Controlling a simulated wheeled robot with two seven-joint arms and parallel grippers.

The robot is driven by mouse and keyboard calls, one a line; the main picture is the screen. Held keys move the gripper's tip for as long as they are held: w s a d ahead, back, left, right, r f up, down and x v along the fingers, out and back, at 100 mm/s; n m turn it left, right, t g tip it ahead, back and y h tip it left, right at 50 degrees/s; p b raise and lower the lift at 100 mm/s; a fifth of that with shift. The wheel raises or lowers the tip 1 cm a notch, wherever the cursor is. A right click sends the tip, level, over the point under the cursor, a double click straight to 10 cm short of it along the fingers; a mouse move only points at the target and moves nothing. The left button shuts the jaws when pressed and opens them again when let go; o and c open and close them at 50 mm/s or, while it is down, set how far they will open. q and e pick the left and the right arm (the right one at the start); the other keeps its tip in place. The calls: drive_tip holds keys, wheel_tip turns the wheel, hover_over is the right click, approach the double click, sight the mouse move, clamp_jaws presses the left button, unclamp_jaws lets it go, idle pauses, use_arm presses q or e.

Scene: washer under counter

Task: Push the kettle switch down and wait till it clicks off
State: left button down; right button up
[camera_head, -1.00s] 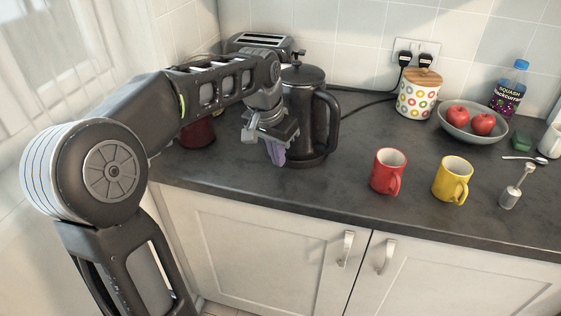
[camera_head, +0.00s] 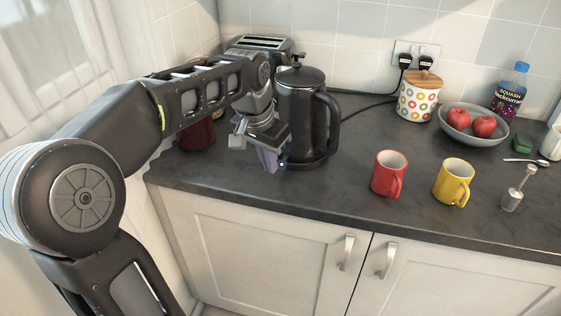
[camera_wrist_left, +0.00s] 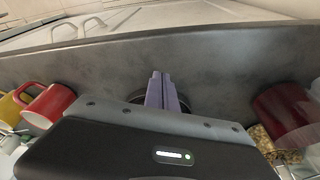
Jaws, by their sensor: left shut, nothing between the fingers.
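The dark kettle (camera_head: 302,112) stands upright on the counter, its handle (camera_head: 330,120) on the right side. My left gripper (camera_head: 268,161) is at the kettle's lower left side, fingers pointing down. Its purple fingers are shut with nothing between them. In the left wrist view the shut fingertips (camera_wrist_left: 161,88) show over the counter, with a dark round edge just behind them. The kettle switch cannot be made out, and I cannot tell whether the fingers touch anything. My right gripper is not in view.
A toaster (camera_head: 262,46) stands behind the kettle and a dark red container (camera_head: 197,135) behind my left arm. A red mug (camera_head: 388,174) and a yellow mug (camera_head: 454,182) stand to the right. A patterned jar (camera_head: 417,98) and fruit bowl (camera_head: 473,128) are farther back.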

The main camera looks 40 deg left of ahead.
use_arm(q)
drive_tip(key=v, duration=0.7)
drive_tip(key=shift+r, duration=0.15)
idle(0.3)
